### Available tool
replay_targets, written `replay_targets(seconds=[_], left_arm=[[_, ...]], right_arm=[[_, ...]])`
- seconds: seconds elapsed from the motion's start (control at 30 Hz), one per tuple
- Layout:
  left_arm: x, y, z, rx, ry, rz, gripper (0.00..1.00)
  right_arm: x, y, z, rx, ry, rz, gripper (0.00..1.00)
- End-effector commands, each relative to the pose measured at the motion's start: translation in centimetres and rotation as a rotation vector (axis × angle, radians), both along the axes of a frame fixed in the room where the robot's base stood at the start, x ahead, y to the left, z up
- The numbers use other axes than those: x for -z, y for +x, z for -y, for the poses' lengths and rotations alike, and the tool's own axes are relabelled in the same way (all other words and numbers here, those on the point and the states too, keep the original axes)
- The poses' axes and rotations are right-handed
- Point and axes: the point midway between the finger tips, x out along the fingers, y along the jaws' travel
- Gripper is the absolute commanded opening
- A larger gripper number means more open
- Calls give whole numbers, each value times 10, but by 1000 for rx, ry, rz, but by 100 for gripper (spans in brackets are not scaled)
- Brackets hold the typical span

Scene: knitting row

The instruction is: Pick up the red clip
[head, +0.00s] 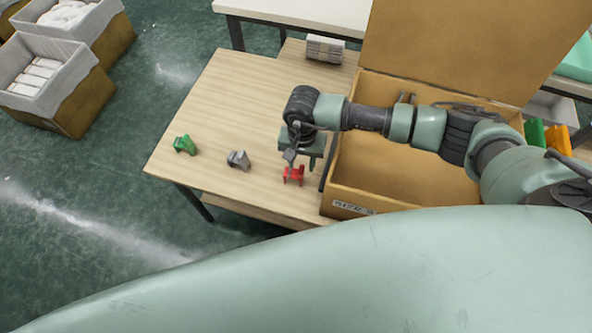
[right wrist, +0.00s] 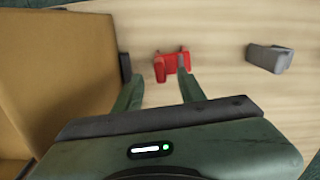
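The red clip (head: 293,176) lies on the wooden table near its front edge, left of the cardboard box. My right gripper (head: 308,165) points down just above it, with fingers apart. In the right wrist view the red clip (right wrist: 172,68) shows ahead of the open fingers (right wrist: 154,66). It is close to the right finger there, and the left finger is nearer the box. Nothing is held; I cannot tell whether a finger touches the clip. My left gripper is not in view.
A grey clip (head: 238,160) and a green clip (head: 185,145) lie farther left on the table (head: 225,110). The open cardboard box (head: 400,180) stands close on the right. A stack of grey-white items (head: 325,49) sits at the back. The table's left middle is clear.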

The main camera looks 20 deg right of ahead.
Motion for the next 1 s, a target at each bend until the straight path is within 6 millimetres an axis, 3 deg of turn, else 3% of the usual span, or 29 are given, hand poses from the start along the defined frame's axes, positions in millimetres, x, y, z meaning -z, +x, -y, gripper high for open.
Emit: replay_targets(seconds=[0.1, 0.23, 0.4, 0.53, 0.67, 0.7, 1.0], left_arm=[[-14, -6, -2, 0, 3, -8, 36], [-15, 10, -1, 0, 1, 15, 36], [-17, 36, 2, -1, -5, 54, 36], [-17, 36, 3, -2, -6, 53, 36], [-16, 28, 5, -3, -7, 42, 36], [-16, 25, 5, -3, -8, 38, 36], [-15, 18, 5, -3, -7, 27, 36]], right_arm=[[16, -5, -1, 1, -1, -5, 40], [34, -4, -1, 1, 1, -3, 40], [40, -3, -1, 0, 2, 1, 40], [39, -3, -1, 0, 2, 1, 40], [39, -3, -1, 0, 2, 1, 4], [39, -3, -1, 1, 2, 1, 0], [39, -3, -1, 1, 2, 1, 0]])
